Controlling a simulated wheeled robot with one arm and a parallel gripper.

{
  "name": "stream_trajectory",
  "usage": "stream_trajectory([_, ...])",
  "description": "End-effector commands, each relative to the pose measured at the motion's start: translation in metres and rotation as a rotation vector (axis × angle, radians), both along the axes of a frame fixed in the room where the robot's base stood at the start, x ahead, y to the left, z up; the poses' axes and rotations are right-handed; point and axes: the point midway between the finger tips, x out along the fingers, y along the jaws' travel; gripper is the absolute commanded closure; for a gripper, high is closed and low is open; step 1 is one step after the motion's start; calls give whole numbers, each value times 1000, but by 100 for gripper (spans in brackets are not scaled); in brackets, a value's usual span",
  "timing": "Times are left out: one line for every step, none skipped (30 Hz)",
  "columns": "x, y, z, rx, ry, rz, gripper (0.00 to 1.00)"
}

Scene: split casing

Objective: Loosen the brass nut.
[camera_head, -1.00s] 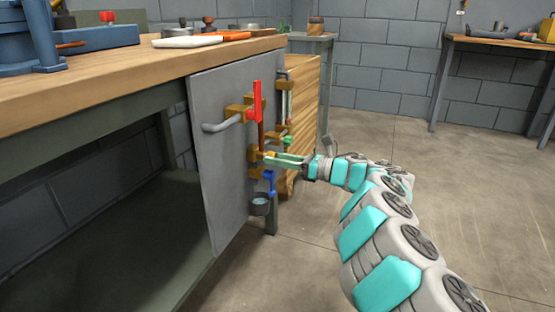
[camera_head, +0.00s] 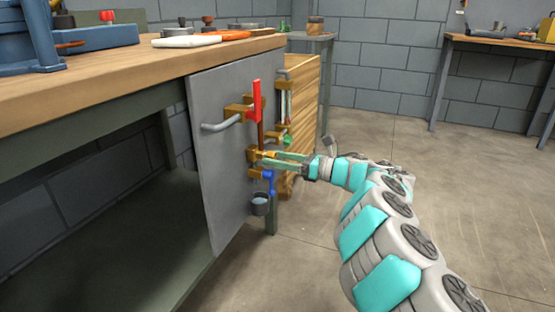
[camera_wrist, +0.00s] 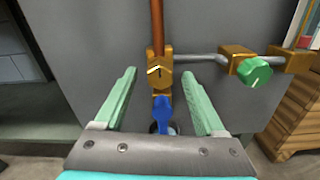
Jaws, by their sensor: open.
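The brass nut (camera_wrist: 159,72) is a six-sided block with a white mark on its face, seen in the wrist view at the foot of a copper pipe (camera_wrist: 157,25). In the head view the nut (camera_head: 263,155) is small, on the grey panel's pipework. My gripper (camera_wrist: 156,75) is open, with its two green fingers left and right of the nut in the wrist view. Clear gaps show on both sides, and I cannot tell how deep the tips reach. In the head view my gripper (camera_head: 270,157) points at the nut from the right.
Close around the nut are a blue lever (camera_wrist: 162,113) below, a green knob (camera_wrist: 255,72) to the right and a red lever (camera_head: 256,101) above. A small bucket (camera_head: 260,204) hangs below. The grey panel (camera_head: 225,165) stands behind. The floor at right is clear.

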Motion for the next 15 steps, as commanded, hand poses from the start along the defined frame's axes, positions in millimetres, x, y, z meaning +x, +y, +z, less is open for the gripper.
stream_trajectory([-1, -3, 0, 0, 0, -2, 28])
stream_trajectory([-1, -6, 0, 0, 0, -3, 28])
stream_trajectory([-2, -10, 0, -1, 0, -4, 28])
stream_trajectory([-3, -13, 0, -1, 0, -4, 28])
stream_trajectory([-5, -17, 0, -1, 0, -5, 28])
stream_trajectory([-7, -23, 1, -1, 0, -4, 28])
stream_trajectory([-9, -27, 1, 1, 1, -4, 28])
stream_trajectory([-10, -32, 1, 1, 1, -3, 28])
stream_trajectory([-13, -38, 0, 0, 1, -4, 28])
stream_trajectory([-14, -44, 0, 0, 2, -6, 28])
stream_trajectory([-16, -49, 0, -1, 3, -7, 28])
stream_trajectory([-18, -55, 0, -1, 3, -7, 28])
stream_trajectory([-20, -59, 0, 0, 1, -6, 28])
stream_trajectory([-21, -62, 0, 0, 1, -4, 28])
stream_trajectory([-23, -66, 0, 0, 1, -4, 28])
